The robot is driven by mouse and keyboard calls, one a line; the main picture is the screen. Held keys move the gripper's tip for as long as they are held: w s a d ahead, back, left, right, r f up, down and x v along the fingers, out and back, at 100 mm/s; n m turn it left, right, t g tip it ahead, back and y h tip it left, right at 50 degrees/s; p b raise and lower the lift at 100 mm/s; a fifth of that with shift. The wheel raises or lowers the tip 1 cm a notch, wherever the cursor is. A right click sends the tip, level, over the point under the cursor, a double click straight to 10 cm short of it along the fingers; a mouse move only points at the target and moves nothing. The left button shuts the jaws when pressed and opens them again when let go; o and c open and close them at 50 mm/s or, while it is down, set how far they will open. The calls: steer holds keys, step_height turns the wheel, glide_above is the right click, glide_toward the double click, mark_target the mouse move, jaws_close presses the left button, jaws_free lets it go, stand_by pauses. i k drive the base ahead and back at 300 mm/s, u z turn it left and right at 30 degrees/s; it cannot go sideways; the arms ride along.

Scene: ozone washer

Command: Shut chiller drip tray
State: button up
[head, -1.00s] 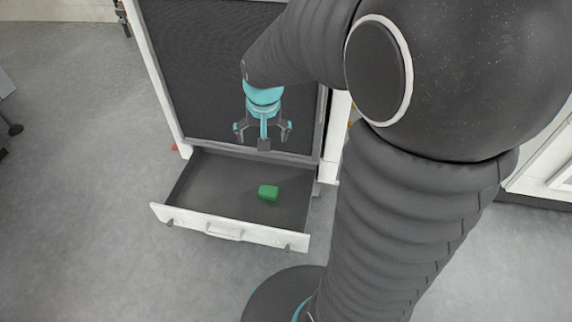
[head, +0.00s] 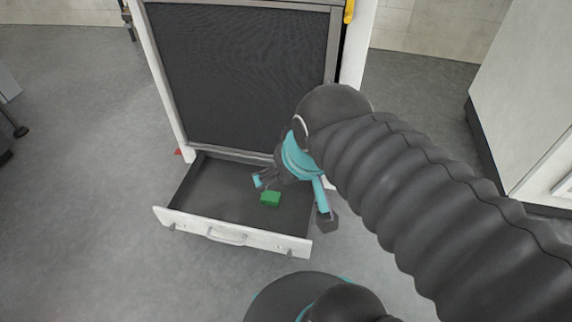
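The chiller drip tray (head: 215,196) is a dark grey drawer with a white front (head: 270,240) and a small handle (head: 226,236). It is pulled out at the base of the chiller (head: 240,75), which has a dark mesh panel and a white frame. A small green block (head: 270,199) lies in the tray, right of its middle. My gripper (head: 292,200), dark with teal parts, is over the right part of the tray. Its fingers are spread apart, with nothing seen between them held. My arm hides the tray's right rear corner.
Open grey floor (head: 90,240) lies left of and in front of the tray. A white cabinet (head: 525,100) stands at the right. A small red item (head: 178,152) sits by the chiller's lower left corner. My round base is close in front of the tray.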

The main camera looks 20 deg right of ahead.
mark_target(217, 198)
steer(key=z, duration=0.05)
steer(key=k, duration=1.05)
steer(key=u, duration=0.8)
steer(key=i, duration=1.2)
steer(key=z, duration=0.2)
